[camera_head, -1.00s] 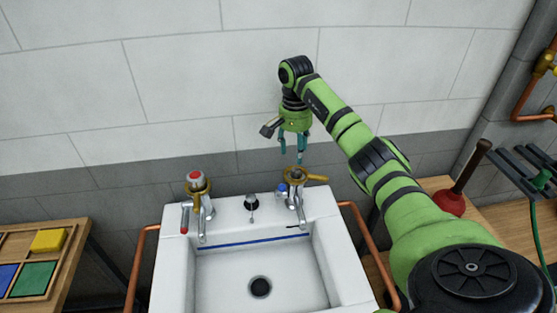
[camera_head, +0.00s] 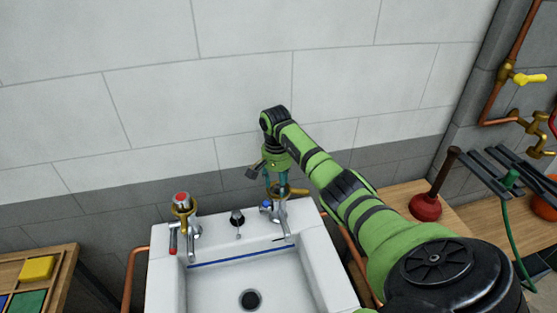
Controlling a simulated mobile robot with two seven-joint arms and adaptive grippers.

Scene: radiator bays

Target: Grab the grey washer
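My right gripper (camera_head: 276,190) points down at the right-hand tap (camera_head: 280,214) of the white sink. Its two teal fingers are spread, with a gap between them, at the top of this tap. Whether they touch anything is too small to tell. The tap has a brass collar (camera_head: 291,192) and a small blue part (camera_head: 266,205) at its side. I cannot make out a grey washer; it may be hidden by the fingers or too small to see. My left gripper is not in view.
The left tap (camera_head: 183,215) has a red top. A black-knobbed lever (camera_head: 237,218) stands between the taps. The sink (camera_head: 165,285) basin is empty. A plunger (camera_head: 427,206) stands right on a wooden bench, and a wooden tray (camera_head: 60,262) with coloured blocks is left.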

